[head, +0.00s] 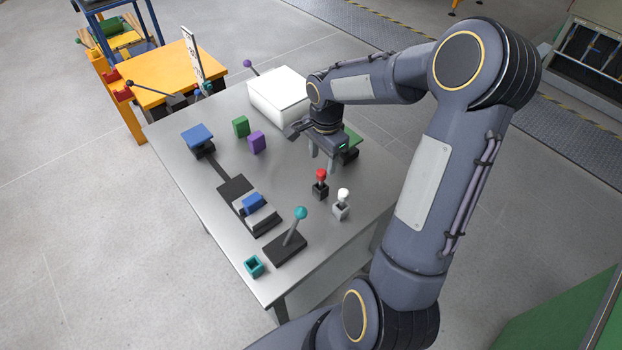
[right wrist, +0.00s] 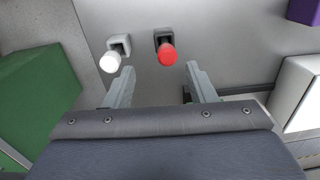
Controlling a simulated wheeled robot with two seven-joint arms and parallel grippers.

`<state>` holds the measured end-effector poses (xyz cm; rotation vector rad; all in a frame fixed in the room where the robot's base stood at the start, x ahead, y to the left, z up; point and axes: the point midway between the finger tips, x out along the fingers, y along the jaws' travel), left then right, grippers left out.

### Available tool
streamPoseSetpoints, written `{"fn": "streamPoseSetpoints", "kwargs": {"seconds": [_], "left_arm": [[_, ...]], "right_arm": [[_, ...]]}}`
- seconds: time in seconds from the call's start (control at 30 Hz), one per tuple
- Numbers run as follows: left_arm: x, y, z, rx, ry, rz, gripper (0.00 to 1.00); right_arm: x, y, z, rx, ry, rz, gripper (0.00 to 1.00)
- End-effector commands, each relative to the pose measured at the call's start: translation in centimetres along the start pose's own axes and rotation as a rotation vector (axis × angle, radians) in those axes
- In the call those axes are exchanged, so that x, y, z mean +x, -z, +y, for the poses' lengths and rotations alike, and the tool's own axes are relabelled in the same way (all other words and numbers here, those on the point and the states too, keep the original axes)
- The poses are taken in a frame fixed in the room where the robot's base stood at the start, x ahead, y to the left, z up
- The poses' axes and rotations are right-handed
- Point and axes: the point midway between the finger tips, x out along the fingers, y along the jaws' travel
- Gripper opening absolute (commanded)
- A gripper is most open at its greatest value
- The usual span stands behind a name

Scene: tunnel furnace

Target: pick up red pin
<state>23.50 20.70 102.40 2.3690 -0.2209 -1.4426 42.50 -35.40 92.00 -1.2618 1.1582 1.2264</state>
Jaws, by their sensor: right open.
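The red pin (head: 321,175) has a round red head and stands upright in a small black holder (head: 320,191) on the metal table. In the right wrist view the red pin (right wrist: 167,54) shows ahead of the fingers, nearer the right finger. My right gripper (head: 322,160) is open and empty, above the table and just behind the red pin in the head view. In the right wrist view the gap between its fingertips (right wrist: 160,75) holds nothing. A white-headed pin (head: 343,196) stands in a grey holder close beside; it also shows in the right wrist view (right wrist: 109,62). My left gripper is not in view.
A teal-knobbed lever (head: 300,214) and a teal open block (head: 254,266) are at the table's front. Blue (head: 252,203), purple (head: 257,142) and green (head: 241,126) blocks lie farther left. A white box (head: 279,97) stands at the back. Bare metal lies left of the red pin.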

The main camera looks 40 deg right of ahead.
Motion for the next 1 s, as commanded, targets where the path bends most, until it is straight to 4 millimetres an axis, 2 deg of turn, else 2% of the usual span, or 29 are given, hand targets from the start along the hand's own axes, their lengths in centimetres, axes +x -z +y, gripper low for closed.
{"fn": "streamPoseSetpoints", "kwargs": {"seconds": [0.03,0.2,0.47,0.73,1.0], "left_arm": [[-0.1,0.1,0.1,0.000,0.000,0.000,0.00],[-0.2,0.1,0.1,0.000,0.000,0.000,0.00],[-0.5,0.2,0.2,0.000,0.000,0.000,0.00],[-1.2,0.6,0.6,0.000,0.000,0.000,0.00],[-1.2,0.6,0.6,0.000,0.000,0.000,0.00]], "right_arm": [[0.9,0.5,-0.4,0.044,-0.016,-0.001,0.51],[2.6,1.3,-1.0,0.124,-0.034,0.005,0.51],[5.3,1.3,-0.9,0.129,-0.036,0.003,0.51],[9.2,1.3,-0.8,0.127,-0.037,0.002,0.51],[10.1,1.3,-0.8,0.127,-0.033,0.004,0.51]]}}
